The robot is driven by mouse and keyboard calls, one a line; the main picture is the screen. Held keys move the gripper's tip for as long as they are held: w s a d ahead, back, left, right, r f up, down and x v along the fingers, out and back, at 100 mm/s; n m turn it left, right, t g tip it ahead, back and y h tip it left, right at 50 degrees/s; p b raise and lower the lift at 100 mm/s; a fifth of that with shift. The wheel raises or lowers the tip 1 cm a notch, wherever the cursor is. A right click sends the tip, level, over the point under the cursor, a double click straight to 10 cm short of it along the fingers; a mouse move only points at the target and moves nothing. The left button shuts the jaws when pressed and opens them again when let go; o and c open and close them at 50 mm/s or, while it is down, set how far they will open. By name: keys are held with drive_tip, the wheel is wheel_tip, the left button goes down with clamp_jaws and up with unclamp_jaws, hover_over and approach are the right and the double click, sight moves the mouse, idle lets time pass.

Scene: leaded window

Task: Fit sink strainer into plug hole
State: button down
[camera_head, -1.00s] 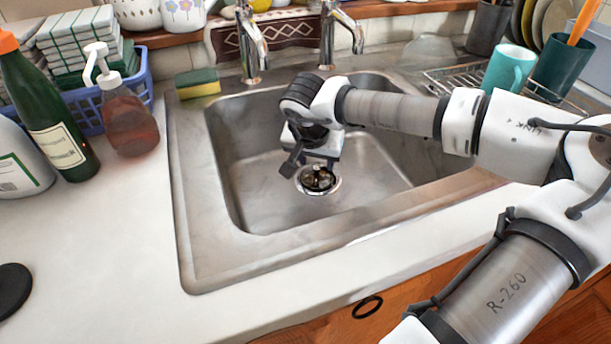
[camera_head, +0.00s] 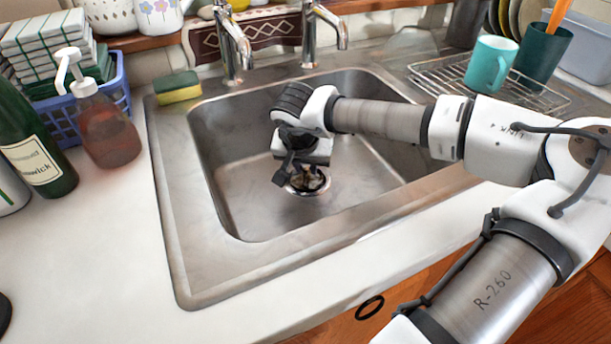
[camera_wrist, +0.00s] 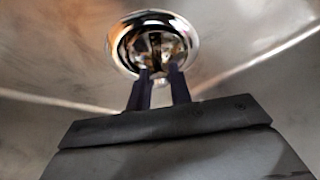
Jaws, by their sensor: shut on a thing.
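My gripper (camera_head: 303,175) reaches down into the steel sink (camera_head: 235,190), low over the plug hole (camera_head: 308,190) in its floor. In the wrist view its two dark fingers (camera_wrist: 161,74) point at a round, shiny chrome rim (camera_wrist: 120,50) and are shut on the sink strainer (camera_wrist: 155,42). The strainer looks like a metal piece with dark and brassy reflections, inside the outline of the rim. The fingers and wrist hide part of it. I cannot tell whether it sits in the hole or hangs just above it.
Two chrome taps (camera_head: 232,45) rise behind the sink. A sponge (camera_head: 178,87) lies at its back left corner. A soap dispenser (camera_head: 106,125) and green bottle (camera_head: 33,150) stand left. A wire rack (camera_head: 430,72) with a teal mug (camera_head: 490,63) is right.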

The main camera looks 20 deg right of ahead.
drive_tip(key=shift+r, duration=0.15)
wheel_tip(320, 180, up, 19)
drive_tip(key=p, duration=1.4)
drive_tip(key=f+m, duration=0.2)
drive_tip(key=f, duration=0.1)
drive_tip(key=f+m+g+h+p, duration=0.1)
drive_tip(key=f+m, duration=0.2)
drive_tip(key=f, duration=0.1)
drive_tip(key=f+m+g+h, duration=0.1)
drive_tip(key=f+m, duration=0.1)
drive_tip(key=f, duration=0.2)
drive_tip(key=shift+s+d, duration=0.15)
drive_tip(key=shift+s, duration=0.1)
drive_tip(key=shift+f, duration=0.15)
drive_tip(key=shift+f+b, duration=0.15)
drive_tip(key=shift+b, duration=0.4)
wheel_tip(320, 180, down, 5)
drive_tip(key=b, duration=0.5)
drive_tip(key=shift+f, duration=0.15)
drive_tip(key=shift+b, duration=1.1)
